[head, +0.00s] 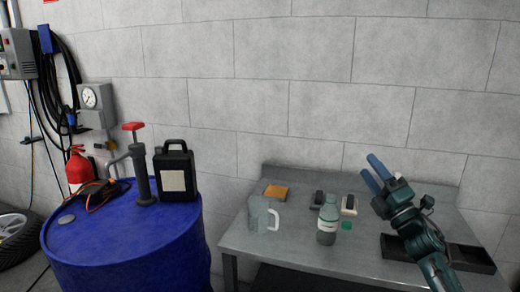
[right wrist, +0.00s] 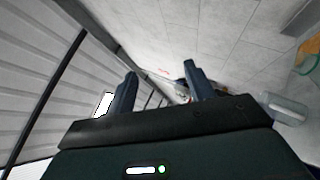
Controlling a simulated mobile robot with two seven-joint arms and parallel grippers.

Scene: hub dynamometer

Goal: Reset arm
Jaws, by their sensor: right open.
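My right gripper (head: 373,172) is raised above the right part of the grey metal table (head: 300,262) in the head view. Its two blue fingers are apart, with nothing between them. In the right wrist view the fingers (right wrist: 157,92) are also apart, with wall and ceiling far beyond them. My left gripper is not in view.
On the table stand a clear jug (head: 263,215), a bottle (head: 327,222), an orange sponge-like block (head: 275,191), small dark and pale items (head: 349,205), a green cap (head: 346,225) and a black tray (head: 470,258). A blue drum (head: 125,240) at left carries a pump (head: 140,170) and a black canister (head: 175,172).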

